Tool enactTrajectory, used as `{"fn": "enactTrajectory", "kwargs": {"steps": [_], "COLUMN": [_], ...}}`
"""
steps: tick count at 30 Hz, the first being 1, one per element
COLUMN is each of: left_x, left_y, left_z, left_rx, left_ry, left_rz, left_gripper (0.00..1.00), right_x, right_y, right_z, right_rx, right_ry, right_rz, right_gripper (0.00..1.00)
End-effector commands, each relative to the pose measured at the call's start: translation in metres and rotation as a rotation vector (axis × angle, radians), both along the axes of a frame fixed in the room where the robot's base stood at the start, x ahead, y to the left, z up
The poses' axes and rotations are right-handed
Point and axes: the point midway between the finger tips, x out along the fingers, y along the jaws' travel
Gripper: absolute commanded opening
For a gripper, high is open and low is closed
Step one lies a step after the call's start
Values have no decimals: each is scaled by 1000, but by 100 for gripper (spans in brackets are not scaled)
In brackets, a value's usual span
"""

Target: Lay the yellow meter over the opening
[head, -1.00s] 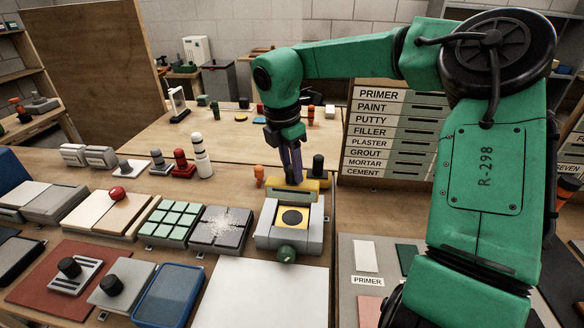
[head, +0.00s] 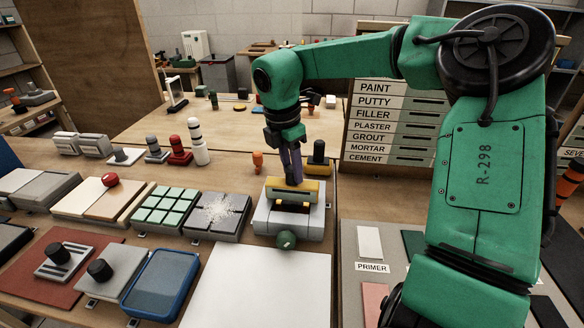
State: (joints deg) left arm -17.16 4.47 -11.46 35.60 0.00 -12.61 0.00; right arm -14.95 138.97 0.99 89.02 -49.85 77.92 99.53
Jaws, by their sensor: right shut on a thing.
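The yellow meter (head: 306,188) is in my right gripper (head: 291,181), whose dark fingers point down and are shut on it. The meter is over the grey block (head: 262,219) near the middle of the bench, with a dark strip along its near side. The opening in the block's top is hidden under or behind the meter. I cannot tell whether the meter touches the block or hangs just above it. My left gripper is not in view.
A green knob (head: 286,240) sits at the block's near side, by a white panel (head: 258,288). A tile sample (head: 164,209) and a cracked slab (head: 217,216) lie to the left. An orange figure (head: 257,161) and a dark cylinder on a yellow base (head: 319,153) stand behind.

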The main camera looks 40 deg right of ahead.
Motion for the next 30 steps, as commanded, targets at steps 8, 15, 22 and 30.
{"fn": "enactTrajectory", "kwargs": {"steps": [8,15,22,30], "left_x": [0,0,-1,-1], "left_y": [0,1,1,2], "left_z": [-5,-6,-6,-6], "left_rx": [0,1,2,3], "left_ry": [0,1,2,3], "left_rz": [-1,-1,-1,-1], "left_gripper": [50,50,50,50], "right_x": [0,0,0,0], "right_y": [0,0,0,0], "right_z": [-5,-6,-6,-4], "right_rx": [0,0,0,0], "right_ry": [0,0,0,0], "right_rz": [0,0,0,0], "right_gripper": [0,72,73,73]}}
